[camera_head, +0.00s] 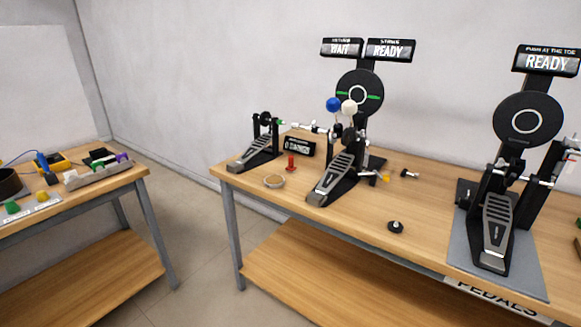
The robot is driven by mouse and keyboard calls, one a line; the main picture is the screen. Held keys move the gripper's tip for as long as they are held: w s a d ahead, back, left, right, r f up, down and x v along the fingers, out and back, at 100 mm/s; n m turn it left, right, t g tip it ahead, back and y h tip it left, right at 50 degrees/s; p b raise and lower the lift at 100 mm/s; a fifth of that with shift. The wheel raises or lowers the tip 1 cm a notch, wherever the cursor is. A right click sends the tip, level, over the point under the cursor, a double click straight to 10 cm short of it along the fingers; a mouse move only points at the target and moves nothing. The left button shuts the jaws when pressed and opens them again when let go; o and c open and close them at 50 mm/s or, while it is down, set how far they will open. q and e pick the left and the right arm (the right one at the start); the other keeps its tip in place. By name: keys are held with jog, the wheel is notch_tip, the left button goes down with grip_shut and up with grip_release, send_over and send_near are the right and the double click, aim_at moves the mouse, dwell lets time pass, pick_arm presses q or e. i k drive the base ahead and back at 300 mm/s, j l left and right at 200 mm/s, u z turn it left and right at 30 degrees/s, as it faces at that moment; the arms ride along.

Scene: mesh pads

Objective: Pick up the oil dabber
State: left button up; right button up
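A small red upright piece (291,163) with a wider foot stands on the pedal table (420,205), behind a shallow round dish (275,181). It may be the oil dabber, but at this size I cannot be sure. A small black knob-like piece (396,227) lies near the table's front edge. A short dark piece with a light middle (409,173) lies farther back. Neither of my grippers is in view, and nothing is seen touching these things.
A double pedal (335,178) with a round pad (359,94) stands mid-table, its second footboard (253,153) to the left. Another pedal (497,232) stands on a grey mat (466,254) at right. A left table (130,175) holds tools. Floor (195,220) between the tables is clear.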

aim_at(290, 168)
jog(key=i+j, duration=0.3)
jog(key=i, duration=0.25)
jog(key=i+j, duration=0.35)
jog(key=i, duration=0.15)
jog(key=i+j, duration=0.3)
jog(key=i, duration=0.25)
